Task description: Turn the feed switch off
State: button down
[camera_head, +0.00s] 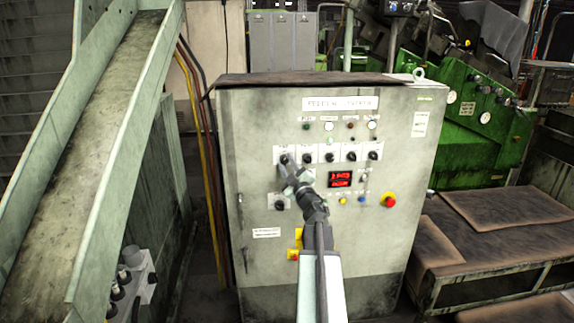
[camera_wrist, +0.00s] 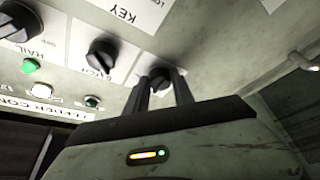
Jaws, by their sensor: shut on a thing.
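A black rotary knob (camera_head: 284,157) sits at the left end of the upper switch row on the grey control cabinet (camera_head: 240,125). My gripper (camera_head: 289,167) reaches up to it from below right and covers part of it. In the wrist view, which looks at the panel upside down, the two dark fingers of my gripper (camera_wrist: 160,84) stand on either side of the black knob (camera_wrist: 159,74) and are shut on it. Its label is hidden, so I cannot tell from it whether this is the feed switch. The knob's pointer direction is also unclear.
More black knobs (camera_head: 329,157) continue the row to the right. Below are a red display (camera_head: 340,179) and a red emergency button (camera_head: 388,200) on yellow. A sloping chute (camera_head: 80,130) stands left; a low brown-topped bench (camera_head: 500,217) and green machine (camera_head: 470,130) stand right.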

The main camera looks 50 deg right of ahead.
dwell(0.3)
jog(key=c, duration=1.1)
grip_release()
jog(key=b+v, duration=0.2)
jog(key=v, duration=0.5)
jog(key=shift+s+a+f, duration=0.1)
jog(key=shift+s+a, duration=0.1)
jog(key=shift+s, duration=0.2)
jog(key=shift+w, duration=0.1)
